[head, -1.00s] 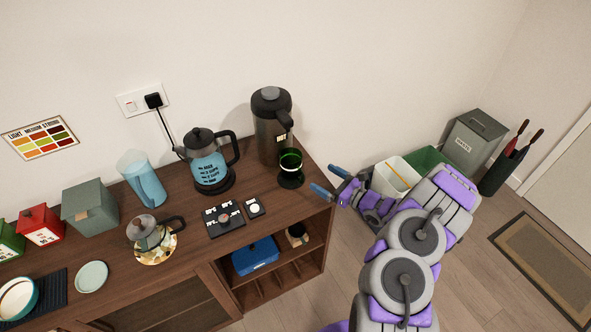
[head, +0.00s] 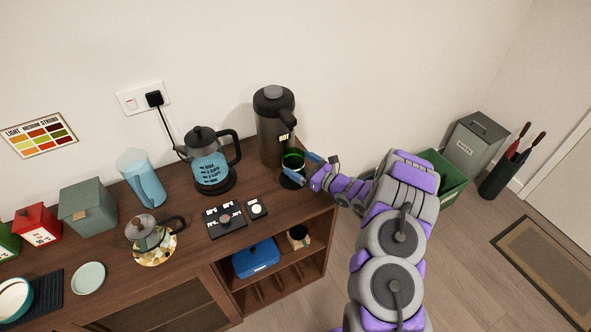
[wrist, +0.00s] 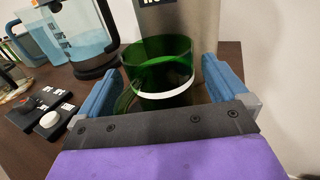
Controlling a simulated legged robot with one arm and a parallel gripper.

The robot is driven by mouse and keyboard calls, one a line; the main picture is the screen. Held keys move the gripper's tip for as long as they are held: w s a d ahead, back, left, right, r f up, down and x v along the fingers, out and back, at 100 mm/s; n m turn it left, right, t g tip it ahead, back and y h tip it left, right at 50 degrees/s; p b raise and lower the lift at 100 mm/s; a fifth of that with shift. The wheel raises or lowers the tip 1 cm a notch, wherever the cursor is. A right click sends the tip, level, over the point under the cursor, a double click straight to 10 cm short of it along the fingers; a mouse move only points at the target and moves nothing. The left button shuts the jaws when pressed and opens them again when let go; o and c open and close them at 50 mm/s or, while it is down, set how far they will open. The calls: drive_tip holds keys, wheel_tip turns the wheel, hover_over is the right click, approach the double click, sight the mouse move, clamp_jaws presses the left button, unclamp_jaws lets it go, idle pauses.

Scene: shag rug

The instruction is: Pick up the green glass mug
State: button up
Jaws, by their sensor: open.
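The green glass mug (head: 293,160) stands upright near the right end of the wooden cabinet top, just in front of a tall dark flask. My gripper (head: 302,166) has come in from the right, and its blue fingers are open at the mug. In the wrist view the mug (wrist: 160,68) sits between the two spread fingers of my gripper (wrist: 155,90), with a pale band near its bottom. The fingers do not appear closed on it. In the head view they hide part of the mug's lower side.
The tall flask (head: 274,130) stands right behind the mug. The cabinet's right edge is close. Bins (head: 475,146) stand on the floor to the right.

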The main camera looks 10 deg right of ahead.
drive_tip(key=shift+a, duration=0.2)
drive_tip(key=shift+c, duration=1.1)
drive_tip(key=shift+d, duration=0.5)
drive_tip(key=c, duration=0.6)
drive_tip(key=shift+a, duration=0.35)
drive_tip(key=c, duration=0.5)
drive_tip(key=shift+r, duration=0.1)
